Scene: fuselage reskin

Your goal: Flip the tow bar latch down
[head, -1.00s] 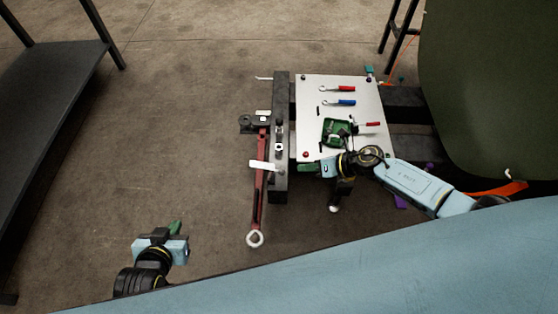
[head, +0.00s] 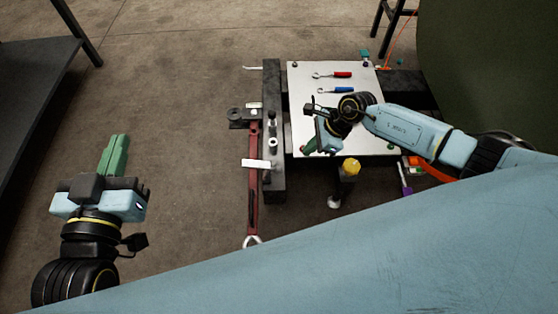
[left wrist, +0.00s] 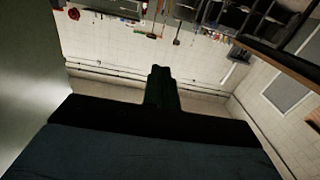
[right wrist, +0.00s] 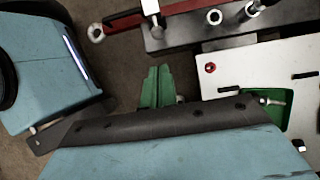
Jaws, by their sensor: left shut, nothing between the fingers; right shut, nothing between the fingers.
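The red tow bar (head: 253,200) lies beside a dark beam (head: 271,185), with a ring at its near end. A white crosspiece (head: 256,164) lies across the bar; I cannot tell whether it is the latch. In the right wrist view the ring (right wrist: 97,33), crosspiece (right wrist: 150,7) and beam (right wrist: 185,36) show at the top. My right gripper (head: 307,147) is shut and empty, right of the beam by the panel's near left corner; its green fingers (right wrist: 157,85) point toward the bar. My left gripper (head: 116,150) is shut and empty, well left of the bar.
A white panel (head: 305,85) holds a red-handled tool (head: 342,74) and a blue-handled tool (head: 343,90). Upright pins (right wrist: 214,17) stand on the beam. A yellow-topped post (head: 351,167) stands near the panel. A dark table (head: 35,70) is at far left. Floor between is clear.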

